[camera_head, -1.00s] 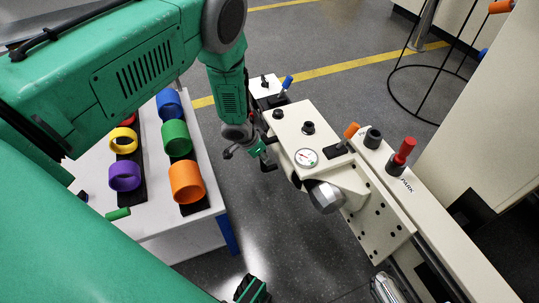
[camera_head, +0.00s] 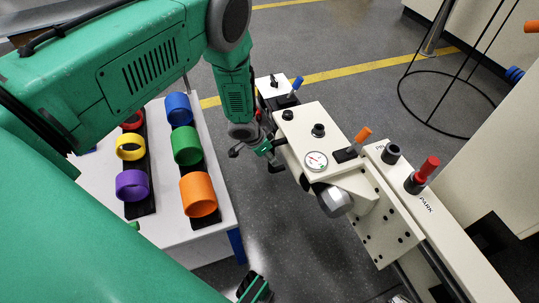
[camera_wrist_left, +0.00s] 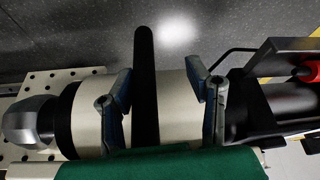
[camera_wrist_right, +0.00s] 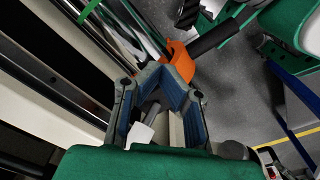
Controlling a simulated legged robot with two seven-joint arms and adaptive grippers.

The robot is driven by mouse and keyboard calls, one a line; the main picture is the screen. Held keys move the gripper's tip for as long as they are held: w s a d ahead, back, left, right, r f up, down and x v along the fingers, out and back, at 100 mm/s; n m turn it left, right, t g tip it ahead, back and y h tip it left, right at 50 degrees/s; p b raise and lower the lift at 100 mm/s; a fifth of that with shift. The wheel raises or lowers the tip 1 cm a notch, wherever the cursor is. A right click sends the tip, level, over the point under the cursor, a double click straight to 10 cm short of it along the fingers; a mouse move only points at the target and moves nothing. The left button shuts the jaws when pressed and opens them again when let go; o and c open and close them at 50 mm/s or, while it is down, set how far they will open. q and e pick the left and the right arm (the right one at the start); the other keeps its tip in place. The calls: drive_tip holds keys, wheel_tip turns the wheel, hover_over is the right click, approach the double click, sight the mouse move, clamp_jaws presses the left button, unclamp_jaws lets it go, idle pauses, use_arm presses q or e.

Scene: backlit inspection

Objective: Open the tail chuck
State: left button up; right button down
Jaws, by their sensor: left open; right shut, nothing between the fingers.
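The tailstock is a cream box (camera_head: 340,140) with a round gauge (camera_head: 315,161). Its grey chuck nose (camera_head: 335,201) points toward the front and also shows in the left wrist view (camera_wrist_left: 20,126). My left gripper (camera_head: 270,154) is at the tailstock's left side. In the left wrist view my left gripper (camera_wrist_left: 160,70) is open, its fingers on either side of a dark upright bar or disc edge (camera_wrist_left: 146,90) in front of a cream cylinder (camera_wrist_left: 178,105); contact is unclear. My right gripper (camera_wrist_right: 165,78) is shut and empty, only partly visible at the bottom of the head view (camera_head: 254,288).
A white table (camera_head: 228,210) with coloured rings is at left. An orange part (camera_wrist_right: 180,62) is just beyond my right fingertips. A black wire stand (camera_head: 428,122) is at back right.

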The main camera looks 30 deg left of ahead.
use_arm(q)
drive_tip(key=shift+d+r, duration=0.25)
drive_tip(key=shift+d, duration=0.25)
use_arm(e)
drive_tip(key=shift+d+f, duration=0.15)
drive_tip(key=shift+d, duration=0.45)
use_arm(q)
drive_tip(key=shift+r, duration=0.15)
use_arm(e)
drive_tip(key=shift+d, duration=0.15)
drive_tip(key=shift+a, duration=0.55)
drive_tip(key=shift+d, duration=0.4)
use_arm(q)
drive_tip(key=v, duration=1.1)
drive_tip(key=shift+a+r, duration=0.15)
drive_tip(key=shift+r, duration=0.05)
use_arm(e)
drive_tip(key=shift+a, duration=0.35)
use_arm(q)
drive_tip(key=shift+s, duration=0.15)
use_arm(e)
drive_tip(key=shift+d, duration=0.15)
